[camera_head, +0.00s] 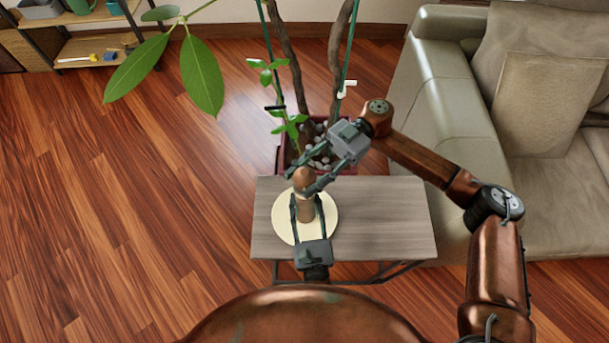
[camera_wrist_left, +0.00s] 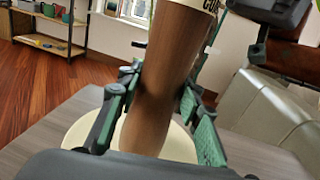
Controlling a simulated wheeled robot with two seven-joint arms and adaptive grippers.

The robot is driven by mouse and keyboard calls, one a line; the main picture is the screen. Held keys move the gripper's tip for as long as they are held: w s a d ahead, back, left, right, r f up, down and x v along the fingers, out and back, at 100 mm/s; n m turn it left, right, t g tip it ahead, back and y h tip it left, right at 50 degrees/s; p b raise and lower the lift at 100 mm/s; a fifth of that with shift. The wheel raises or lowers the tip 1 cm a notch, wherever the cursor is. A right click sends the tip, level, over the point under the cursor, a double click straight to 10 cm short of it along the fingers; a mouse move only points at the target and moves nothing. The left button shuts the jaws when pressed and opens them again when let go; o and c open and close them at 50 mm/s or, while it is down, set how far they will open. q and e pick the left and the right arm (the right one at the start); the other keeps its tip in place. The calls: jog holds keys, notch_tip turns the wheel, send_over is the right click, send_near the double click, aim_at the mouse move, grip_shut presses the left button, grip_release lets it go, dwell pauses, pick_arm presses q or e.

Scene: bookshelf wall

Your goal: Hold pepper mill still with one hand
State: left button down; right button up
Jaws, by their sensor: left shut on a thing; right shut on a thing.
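The brown pepper mill (camera_head: 306,209) stands upright on a round cream board (camera_head: 284,231) on a small grey wood-topped table (camera_head: 400,215). My left gripper (camera_head: 308,203) reaches it from the near side and is shut around its lower body. The left wrist view shows the mill's body (camera_wrist_left: 160,85) between the two green-padded fingers (camera_wrist_left: 155,110), with its top cut off by the frame. My right gripper (camera_head: 307,183) comes in from the upper right and is shut on the mill's rounded top. The fingers partly hide the mill in the head view.
A potted plant (camera_head: 305,140) with stones and thick stems stands right behind the table. A grey-green sofa (camera_head: 430,90) is at the right. A shelf (camera_head: 90,45) stands at the far left. The table's right half and the floor at left are clear.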

jog(key=shift+f, duration=0.1)
